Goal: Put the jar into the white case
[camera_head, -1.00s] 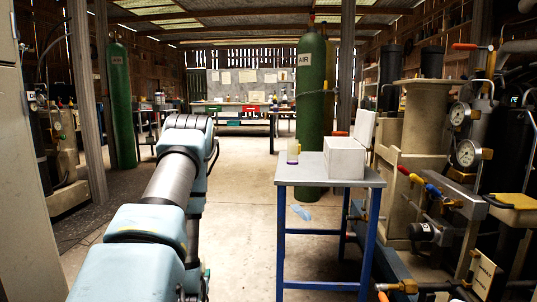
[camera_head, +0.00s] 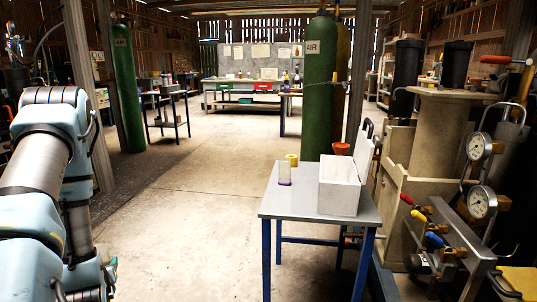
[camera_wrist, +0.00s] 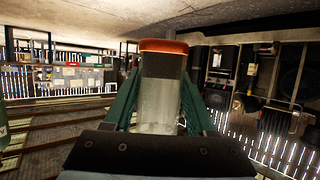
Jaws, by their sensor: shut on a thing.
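My gripper (camera_wrist: 160,76) has green fingers and is shut on a clear jar with an orange lid (camera_wrist: 158,100) in the wrist view. The gripper and this jar are out of sight in the head view. The held jar is apart from the case.
A clear container with a purple end (camera_head: 285,174) and a small yellow item (camera_head: 292,159) stand left of the case on the grey table (camera_head: 282,204). A green gas cylinder (camera_head: 319,90) is behind it. Compressor machinery (camera_head: 430,135) crowds the right. Floor at the left is open.

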